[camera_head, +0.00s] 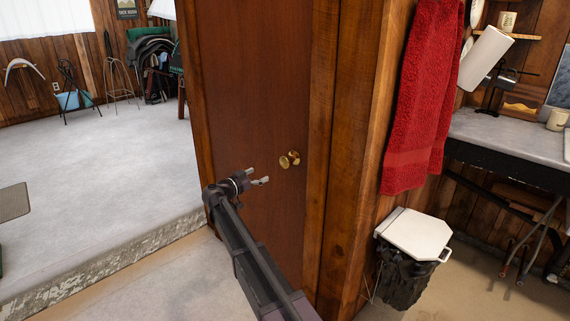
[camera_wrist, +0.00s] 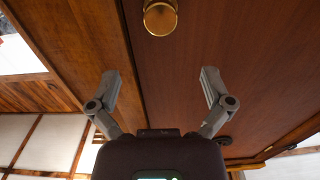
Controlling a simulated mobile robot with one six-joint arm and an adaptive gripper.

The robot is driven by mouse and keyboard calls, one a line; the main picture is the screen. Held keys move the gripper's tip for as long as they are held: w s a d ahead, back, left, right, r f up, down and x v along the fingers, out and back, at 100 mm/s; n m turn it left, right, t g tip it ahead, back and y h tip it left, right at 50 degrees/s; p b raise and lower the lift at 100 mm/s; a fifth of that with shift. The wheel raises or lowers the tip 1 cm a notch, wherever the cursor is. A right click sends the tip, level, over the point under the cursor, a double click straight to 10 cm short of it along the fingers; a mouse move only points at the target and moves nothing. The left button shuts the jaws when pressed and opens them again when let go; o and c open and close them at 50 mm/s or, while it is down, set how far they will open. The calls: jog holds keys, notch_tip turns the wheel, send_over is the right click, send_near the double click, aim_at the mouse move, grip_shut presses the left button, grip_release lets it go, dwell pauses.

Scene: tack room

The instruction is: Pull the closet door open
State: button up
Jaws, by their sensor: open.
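The closet door (camera_head: 240,100) is a brown wooden panel in a wooden frame, and it looks shut. Its round brass knob (camera_head: 289,159) is on the right side of the panel. My gripper (camera_head: 261,177) is in front of the door, a little left of and below the knob, with its fingers apart and empty. In the wrist view the knob (camera_wrist: 160,17) is at the top edge, partly cut off. It lies beyond the fingertips of my gripper (camera_wrist: 158,75), roughly midway between them, and nothing touches it. The door (camera_wrist: 200,50) fills much of that view.
A red towel (camera_head: 422,95) hangs on the wall right of the door. Below it is a bin with a white lid (camera_head: 415,233). A grey counter (camera_head: 510,135) stands at the right. The grey carpeted floor (camera_head: 100,160) on the left is mostly open, edged by a low step (camera_head: 110,262).

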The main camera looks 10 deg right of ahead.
aim_at(284, 163)
jog(key=shift+d, duration=0.1)
jog(key=x, duration=1.3)
jog(key=shift+w+d, duration=0.25)
